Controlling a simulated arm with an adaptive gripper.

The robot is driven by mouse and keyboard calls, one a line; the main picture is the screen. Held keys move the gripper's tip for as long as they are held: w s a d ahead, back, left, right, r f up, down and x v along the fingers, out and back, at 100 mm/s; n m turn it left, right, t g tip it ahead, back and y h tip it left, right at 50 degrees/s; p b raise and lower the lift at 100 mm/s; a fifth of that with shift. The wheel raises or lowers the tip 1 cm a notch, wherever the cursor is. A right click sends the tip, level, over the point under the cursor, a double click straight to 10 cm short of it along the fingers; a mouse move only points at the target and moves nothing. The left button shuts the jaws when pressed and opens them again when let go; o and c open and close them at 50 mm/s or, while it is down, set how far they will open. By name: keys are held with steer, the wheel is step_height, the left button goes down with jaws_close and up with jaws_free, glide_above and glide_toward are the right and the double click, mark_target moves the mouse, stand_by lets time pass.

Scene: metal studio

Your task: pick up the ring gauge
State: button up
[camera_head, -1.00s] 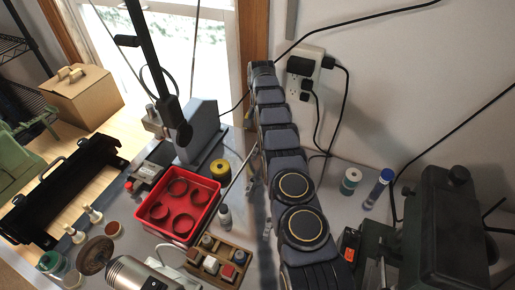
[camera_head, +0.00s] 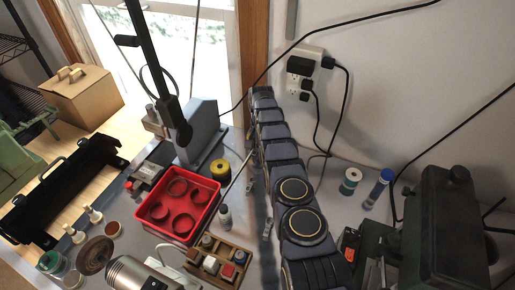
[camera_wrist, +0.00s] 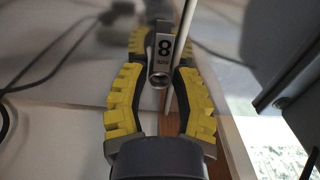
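The ring gauge (camera_wrist: 163,52) appears in the wrist view as a small metal piece marked "8", with a round opening at its lower end. The yellow-padded fingers of my gripper (camera_wrist: 162,66) lie close along both its sides and narrow around it, so the gripper looks shut on it. In the head view my arm hides the gripper's end, and I cannot make out the gauge there.
A red tray (camera_head: 186,232) with round holders and a wooden rack (camera_head: 219,262) of small bottles stand left of my arm. A yellow roll (camera_head: 220,169) is near a grey stand (camera_head: 199,132). A dark machine (camera_head: 440,230) stands at right. Cables hang from the outlet (camera_head: 302,69).

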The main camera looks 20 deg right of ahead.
steer(key=shift+c, duration=0.7)
